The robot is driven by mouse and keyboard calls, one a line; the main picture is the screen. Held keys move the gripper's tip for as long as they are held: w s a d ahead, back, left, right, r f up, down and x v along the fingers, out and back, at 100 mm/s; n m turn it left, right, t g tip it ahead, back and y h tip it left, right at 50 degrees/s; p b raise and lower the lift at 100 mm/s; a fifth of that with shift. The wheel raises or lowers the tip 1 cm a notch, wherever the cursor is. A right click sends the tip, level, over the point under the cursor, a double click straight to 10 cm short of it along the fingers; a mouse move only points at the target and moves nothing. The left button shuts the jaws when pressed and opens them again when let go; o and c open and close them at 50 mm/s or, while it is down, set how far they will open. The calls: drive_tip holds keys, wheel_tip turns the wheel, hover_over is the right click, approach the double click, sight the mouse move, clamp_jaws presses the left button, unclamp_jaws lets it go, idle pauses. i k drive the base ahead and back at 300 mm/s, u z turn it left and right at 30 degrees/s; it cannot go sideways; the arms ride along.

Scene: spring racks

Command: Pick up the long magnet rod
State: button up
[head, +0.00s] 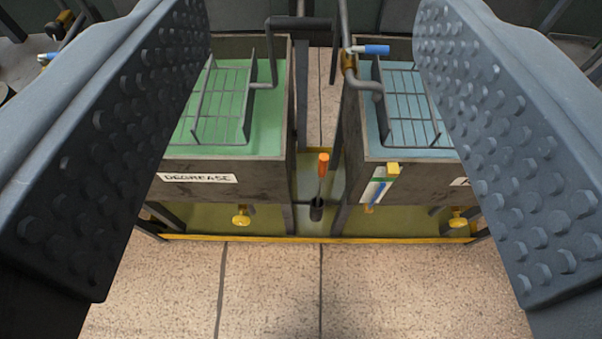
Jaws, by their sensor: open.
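A thin rod with an orange handle (323,164), which looks like the magnet rod, stands upright in a small dark holder (316,211) between two tanks. Its lower end is hidden in the holder. My gripper (308,270) is open and empty, with its two studded grey jaws wide apart at the left and right of the view. The rod shows between the jaws, farther off, and neither jaw touches it.
The left tank (225,188), labelled DEGREASE, holds green liquid and a wire rack; the right tank (400,172) holds bluish liquid and another rack. Pipes with a blue-handled valve (372,50) rise between them. A yellow-edged tray (310,239) lies below. Bare floor is in front.

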sight(324, 159)
drive_tip(key=z, duration=1.7)
drive_tip(key=k, duration=1.15)
drive_tip(key=u, duration=1.15)
drive_tip(key=i, duration=1)
drive_tip(key=z, duration=0.05)
